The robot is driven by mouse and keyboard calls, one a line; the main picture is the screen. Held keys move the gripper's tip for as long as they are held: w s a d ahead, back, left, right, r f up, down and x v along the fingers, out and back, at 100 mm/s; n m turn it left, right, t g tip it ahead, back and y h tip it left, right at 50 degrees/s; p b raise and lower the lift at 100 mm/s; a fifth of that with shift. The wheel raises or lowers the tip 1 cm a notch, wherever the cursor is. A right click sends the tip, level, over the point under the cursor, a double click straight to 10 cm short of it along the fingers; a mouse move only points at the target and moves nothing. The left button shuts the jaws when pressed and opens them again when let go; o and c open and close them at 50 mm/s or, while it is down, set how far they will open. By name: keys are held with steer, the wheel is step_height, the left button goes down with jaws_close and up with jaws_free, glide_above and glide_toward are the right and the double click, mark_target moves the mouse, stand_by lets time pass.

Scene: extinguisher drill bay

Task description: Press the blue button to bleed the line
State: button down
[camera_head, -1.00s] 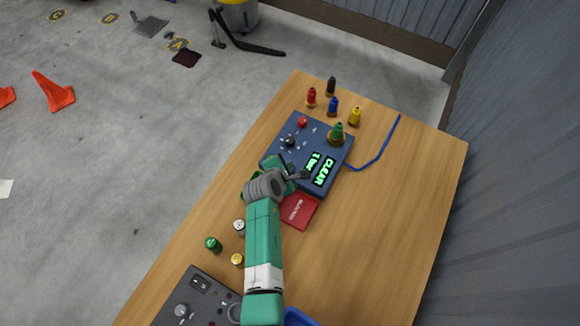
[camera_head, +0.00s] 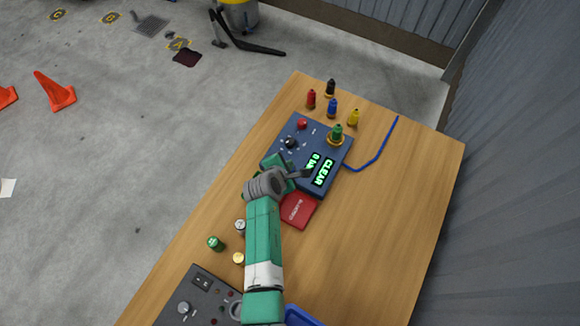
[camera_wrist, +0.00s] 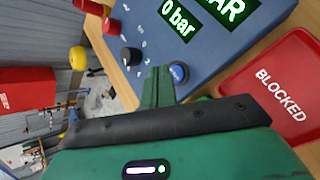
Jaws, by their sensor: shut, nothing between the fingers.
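The blue control box (camera_head: 325,150) sits on the wooden table, its green display (camera_head: 322,168) reading CLEAR and 0 bar. The blue button (camera_wrist: 178,72) is on the box's near edge in the wrist view; my arm hides it in the head view. My gripper (camera_wrist: 158,74) is shut and empty, its green fingers down at the box, right beside the blue button. I cannot tell whether they touch it. A black knob (camera_wrist: 131,57) and a red button (camera_wrist: 111,26) are further left on the box.
A red BLOCKED plate (camera_head: 298,210) lies against the box. Several coloured fittings, including a yellow one (camera_head: 354,117), stand beyond it. A dark panel (camera_head: 200,300) and loose caps, including a green one (camera_head: 216,243), are nearer.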

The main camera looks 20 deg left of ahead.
step_height(320, 180, up, 5)
steer(key=p, duration=0.4)
steer(key=shift+f, duration=0.15)
stand_by(0.5)
